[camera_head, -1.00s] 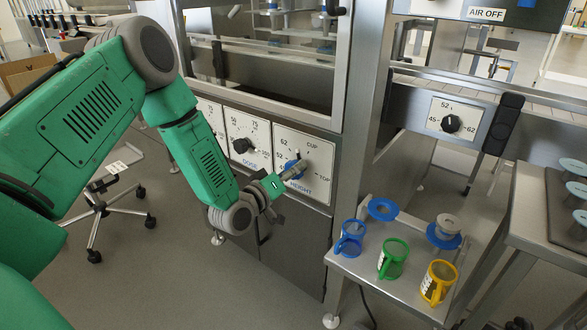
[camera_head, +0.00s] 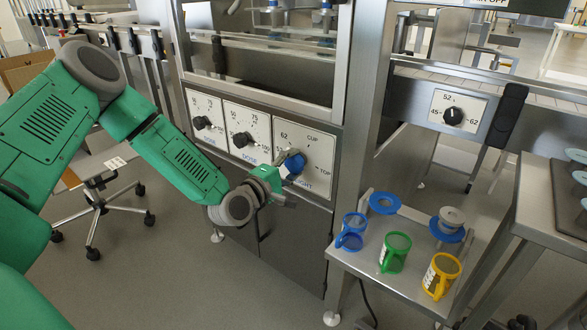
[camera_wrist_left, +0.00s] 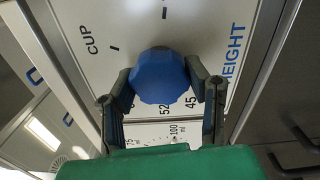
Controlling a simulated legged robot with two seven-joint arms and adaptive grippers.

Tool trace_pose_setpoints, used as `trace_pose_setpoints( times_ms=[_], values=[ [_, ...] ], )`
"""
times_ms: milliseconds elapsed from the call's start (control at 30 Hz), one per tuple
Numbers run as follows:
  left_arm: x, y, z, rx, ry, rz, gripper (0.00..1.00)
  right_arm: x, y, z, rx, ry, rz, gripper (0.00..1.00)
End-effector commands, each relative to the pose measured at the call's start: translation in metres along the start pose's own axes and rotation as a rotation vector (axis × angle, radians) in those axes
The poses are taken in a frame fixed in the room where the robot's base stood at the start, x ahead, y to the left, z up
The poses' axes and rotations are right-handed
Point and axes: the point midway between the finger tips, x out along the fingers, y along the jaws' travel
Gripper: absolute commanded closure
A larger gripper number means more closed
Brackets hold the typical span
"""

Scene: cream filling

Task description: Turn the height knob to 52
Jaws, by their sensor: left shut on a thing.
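The blue height knob (camera_head: 294,163) sits on a white dial plate (camera_head: 320,158) marked 62, CUP and TOP, with HEIGHT partly covered. My left gripper (camera_head: 283,170) is at the knob, its fingers on either side of it. The left wrist view shows the faceted blue knob (camera_wrist_left: 158,82) between the two fingers of my left gripper (camera_wrist_left: 160,85), shut on it. There, 52 and 45 are readable beside the knob, and CUP is at the upper left. I cannot make out the knob's pointer. My right gripper is out of view.
Two black dose knobs (camera_head: 241,139) (camera_head: 201,122) sit left of the height dial. Another black knob (camera_head: 453,116) with 45, 52 and 62 is at right. Blue (camera_head: 353,231), green (camera_head: 395,252) and yellow (camera_head: 440,276) mugs stand on a metal shelf (camera_head: 372,275).

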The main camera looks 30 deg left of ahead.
Motion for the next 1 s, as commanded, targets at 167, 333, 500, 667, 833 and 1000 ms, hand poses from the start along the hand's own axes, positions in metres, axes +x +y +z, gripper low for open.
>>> trace_pose_setpoints(
  times_ms=[167,333,500,667,833,1000],
  values=[
    [-0.003,-0.008,-0.004,-0.148,0.008,-0.012,0.86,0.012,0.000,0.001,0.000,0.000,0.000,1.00],
    [-0.003,-0.009,-0.003,-0.258,0.008,-0.014,0.86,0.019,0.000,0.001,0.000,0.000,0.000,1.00],
    [-0.003,-0.009,-0.003,-0.336,0.009,-0.014,0.86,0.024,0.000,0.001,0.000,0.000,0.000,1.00],
    [-0.003,-0.009,-0.003,-0.377,0.009,-0.016,0.86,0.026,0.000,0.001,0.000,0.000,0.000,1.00],
    [-0.003,-0.009,-0.003,-0.395,0.009,-0.017,0.86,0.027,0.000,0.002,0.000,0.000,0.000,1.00],
    [-0.003,-0.009,-0.003,-0.398,0.009,-0.018,0.86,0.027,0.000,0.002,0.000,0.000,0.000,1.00]
  ],
)
